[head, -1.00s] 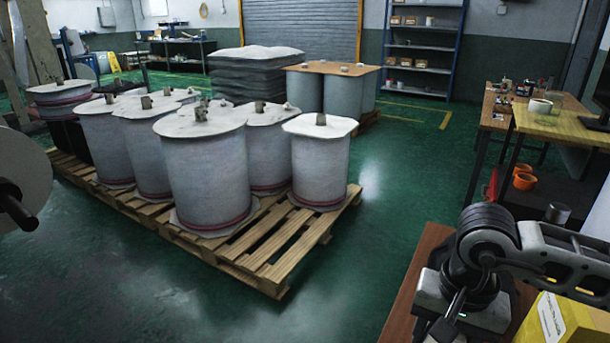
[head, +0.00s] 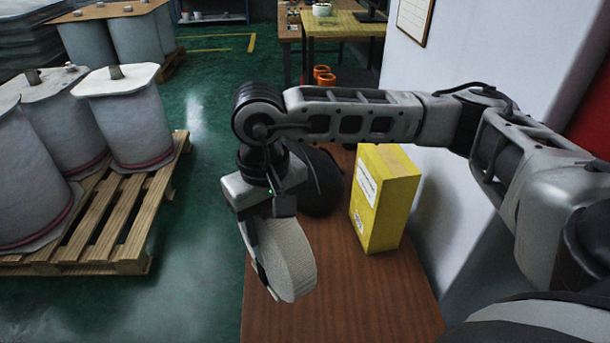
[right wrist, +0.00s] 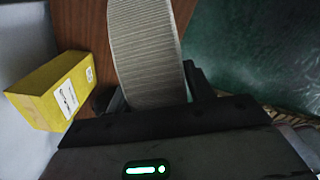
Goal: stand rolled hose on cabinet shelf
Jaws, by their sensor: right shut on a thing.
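The rolled hose (head: 285,258) is a pale grey, ribbed flat roll. My right gripper (head: 262,252) is shut on it and holds it on edge, over or near the brown wooden surface. In the right wrist view the hose (right wrist: 146,50) stands out from the jaws, and part of my right gripper (right wrist: 200,88) shows beside it. I cannot tell whether the hose touches the surface below. My left gripper is not in view. No cabinet shelf can be made out for certain.
A yellow box (head: 386,200) stands on the brown wooden top (head: 340,305), right of the hose, with a dark rounded object (head: 322,182) behind it. A white wall is at the right. A wooden pallet (head: 110,235) with large rolls stands at the left.

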